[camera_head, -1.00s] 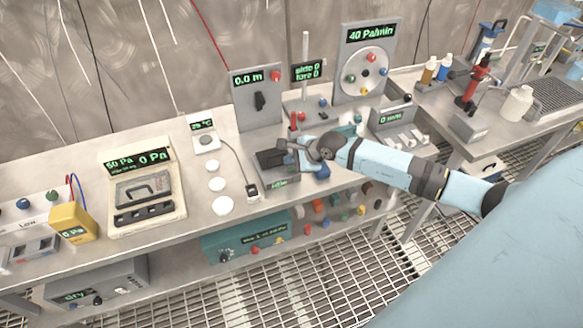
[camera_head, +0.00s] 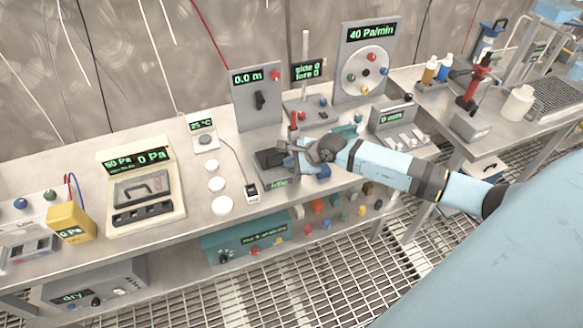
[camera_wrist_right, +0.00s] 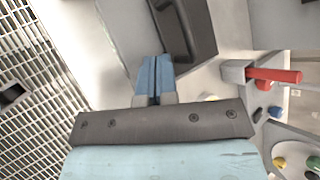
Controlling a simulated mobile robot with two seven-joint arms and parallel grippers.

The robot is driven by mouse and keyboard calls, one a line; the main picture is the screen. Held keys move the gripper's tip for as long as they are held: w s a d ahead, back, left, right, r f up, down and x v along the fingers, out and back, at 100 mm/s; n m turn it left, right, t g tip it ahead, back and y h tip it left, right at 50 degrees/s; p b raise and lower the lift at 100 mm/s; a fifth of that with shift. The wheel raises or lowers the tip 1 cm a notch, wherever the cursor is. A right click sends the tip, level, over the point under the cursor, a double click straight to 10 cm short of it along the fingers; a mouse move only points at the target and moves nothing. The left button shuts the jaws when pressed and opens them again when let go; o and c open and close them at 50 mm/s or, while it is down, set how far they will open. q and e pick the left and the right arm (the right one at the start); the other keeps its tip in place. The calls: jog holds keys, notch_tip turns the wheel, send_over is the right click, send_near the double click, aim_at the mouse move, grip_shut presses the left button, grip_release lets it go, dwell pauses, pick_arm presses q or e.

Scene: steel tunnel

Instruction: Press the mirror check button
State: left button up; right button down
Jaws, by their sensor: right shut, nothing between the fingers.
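My right gripper (camera_head: 322,172) is over the front of the middle bench, beside a dark-topped instrument (camera_head: 270,159) with a small green display on its front. In the right wrist view its two blue fingers (camera_wrist_right: 156,72) are shut together with nothing between them. They point towards a dark handle-like part (camera_wrist_right: 188,28), and contact cannot be told. No button labelled for the mirror check can be read. The gripper and forearm hide part of the instrument and the bench behind. My left gripper is not in view.
A red-handled part (camera_head: 293,121) stands behind the gripper and shows at right in the wrist view (camera_wrist_right: 275,75). A switch panel (camera_head: 257,98) and dial panel (camera_head: 365,62) stand at the back. White discs (camera_head: 216,184) lie left. Grating floor (camera_head: 330,265) lies in front.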

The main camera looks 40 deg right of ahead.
aim_at(291, 169)
jog(key=shift+f, duration=0.25)
jog(key=shift+r, duration=0.15)
dwell(0.4)
jog(key=shift+r+p, duration=0.3)
jog(key=shift+r, duration=0.35)
jog(key=shift+r+p, duration=1.65)
jog(key=shift+r, duration=0.9)
